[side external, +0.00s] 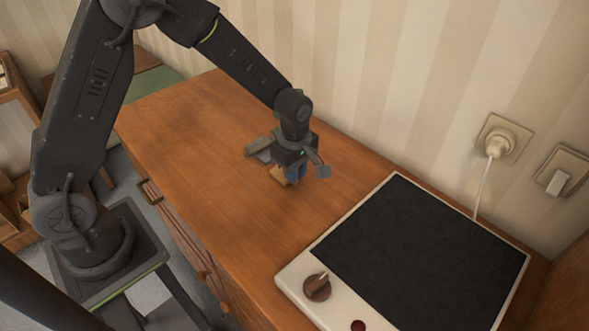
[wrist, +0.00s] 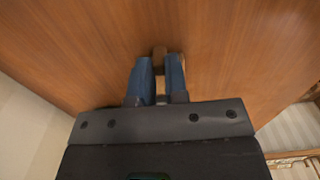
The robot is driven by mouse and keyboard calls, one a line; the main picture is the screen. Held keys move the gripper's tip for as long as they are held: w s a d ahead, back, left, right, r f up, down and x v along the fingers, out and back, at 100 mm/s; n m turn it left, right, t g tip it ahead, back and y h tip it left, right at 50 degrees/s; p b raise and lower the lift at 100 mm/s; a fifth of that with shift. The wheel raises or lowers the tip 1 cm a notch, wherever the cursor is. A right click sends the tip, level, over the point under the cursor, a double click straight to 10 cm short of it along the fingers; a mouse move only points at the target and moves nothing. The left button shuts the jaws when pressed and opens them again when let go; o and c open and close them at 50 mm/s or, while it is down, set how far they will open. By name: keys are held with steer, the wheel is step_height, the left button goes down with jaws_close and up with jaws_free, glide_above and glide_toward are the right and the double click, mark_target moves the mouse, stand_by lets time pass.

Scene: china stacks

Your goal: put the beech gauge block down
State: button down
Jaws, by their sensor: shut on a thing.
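My gripper (side external: 290,172) is low over the wooden counter, with its blue fingers pointing down. In the wrist view, my gripper (wrist: 160,62) has its two blue fingers closed around a small brown piece (wrist: 159,52). In the side view the beech gauge block (side external: 279,176) shows as a pale tan piece at the fingertips. Most of it is hidden by the fingers. I cannot tell whether its underside touches the counter.
A cooktop (side external: 420,250) with a cream frame and a brown knob (side external: 317,287) stands to the right. The counter's left part is clear. The striped wall is behind.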

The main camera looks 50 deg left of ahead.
steer(key=shift+f, duration=0.1)
steer(key=c, duration=1.1)
jaws_free()
step_height(320, 180, up, 12)
steer(key=shift+s+a+r+m+t, duration=0.85)
steer(key=shift+s+r+m, duration=0.95)
steer(key=shift+s+m, duration=1.45)
steer(key=shift+s+a+r+m+t, duration=0.55)
steer(key=shift+s+r+m+t, duration=0.85)
steer(key=shift+s+m, duration=1.8)
steer(key=shift+s+a+r+m+t, duration=0.65)
steer(key=shift+s+r+m, duration=1.7)
steer(key=shift+s, duration=1.55)
steer(key=shift+f, duration=0.2)
